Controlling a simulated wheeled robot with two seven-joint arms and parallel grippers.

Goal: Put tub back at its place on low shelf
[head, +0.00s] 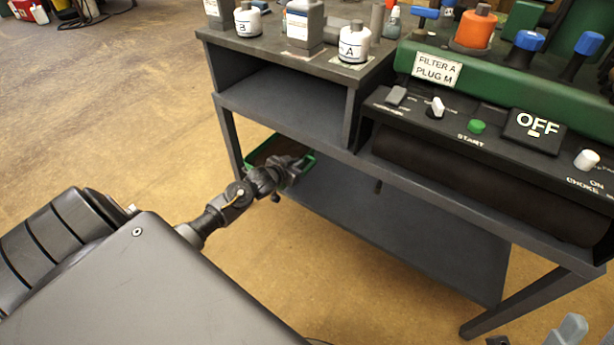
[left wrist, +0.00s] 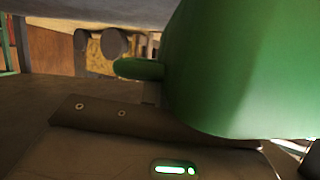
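The green tub (head: 308,160) is at the left end of the low shelf (head: 400,235), under the bench. Its rim and dark inside show behind my left gripper. My left gripper (head: 292,171) reaches in from the left and appears shut on the tub's near right side; its fingertips are partly hidden. In the left wrist view the smooth green wall of the tub (left wrist: 245,70) fills the right side, close to the fingers. Whether the tub rests fully on the shelf is hidden. My right gripper (head: 586,335) shows at the bottom right edge, fingers apart and empty.
A bench leg (head: 230,140) stands just left of the tub. The upper shelf (head: 270,115) is above it. The low shelf right of the tub looks bare. White jars (head: 354,45) stand on the top beside a green machine (head: 500,80).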

